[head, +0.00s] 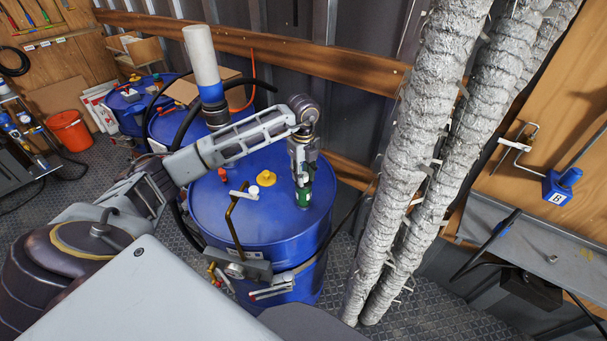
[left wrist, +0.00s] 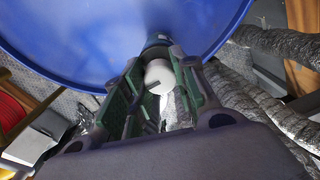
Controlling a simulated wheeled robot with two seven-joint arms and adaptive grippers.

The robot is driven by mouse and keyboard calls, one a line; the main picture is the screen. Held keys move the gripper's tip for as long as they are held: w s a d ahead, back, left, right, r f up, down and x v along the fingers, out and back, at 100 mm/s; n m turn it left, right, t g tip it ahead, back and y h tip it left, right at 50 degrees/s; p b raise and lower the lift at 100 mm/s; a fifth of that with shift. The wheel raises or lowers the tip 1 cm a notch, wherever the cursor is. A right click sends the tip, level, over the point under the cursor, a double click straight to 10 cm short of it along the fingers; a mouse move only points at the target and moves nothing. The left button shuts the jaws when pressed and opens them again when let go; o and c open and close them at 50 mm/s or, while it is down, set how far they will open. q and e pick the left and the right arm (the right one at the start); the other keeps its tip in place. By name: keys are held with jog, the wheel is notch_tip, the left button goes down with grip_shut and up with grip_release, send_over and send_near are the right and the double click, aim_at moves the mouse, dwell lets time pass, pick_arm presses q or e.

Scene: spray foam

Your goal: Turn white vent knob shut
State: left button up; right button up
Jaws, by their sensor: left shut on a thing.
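The white vent knob (left wrist: 158,75) shows between my green-padded fingers in the left wrist view, with a dark slot in its face. My left gripper (head: 303,190) points down at the right part of the top of the blue drum (head: 235,225). It also shows in the left wrist view (left wrist: 160,85), shut on the knob. In the head view the fingers mostly hide the knob, and I cannot tell how far it is turned. My right gripper is not in view.
Silver-wrapped pipes (head: 420,150) stand close on the right. More blue drums (head: 130,105) stand behind.

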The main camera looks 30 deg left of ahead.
pick_arm(q)
jog(key=shift+m, duration=0.3)
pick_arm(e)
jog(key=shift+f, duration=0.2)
pick_arm(q)
jog(key=m+b, duration=0.2)
jog(key=m, duration=0.2)
jog(key=shift+m+b, duration=0.3)
jog(key=shift+m, duration=0.1)
jog(key=m+b, duration=0.2)
jog(key=m, duration=0.2)
jog(key=shift+m, duration=0.4)
jog(key=shift+m+b, duration=0.4)
jog(key=shift+m, duration=0.3)
jog(key=shift+m+b, duration=0.4)
jog(key=shift+m, duration=0.8)
jog(key=shift+m+b, duration=0.3)
jog(key=shift+m, duration=0.7)
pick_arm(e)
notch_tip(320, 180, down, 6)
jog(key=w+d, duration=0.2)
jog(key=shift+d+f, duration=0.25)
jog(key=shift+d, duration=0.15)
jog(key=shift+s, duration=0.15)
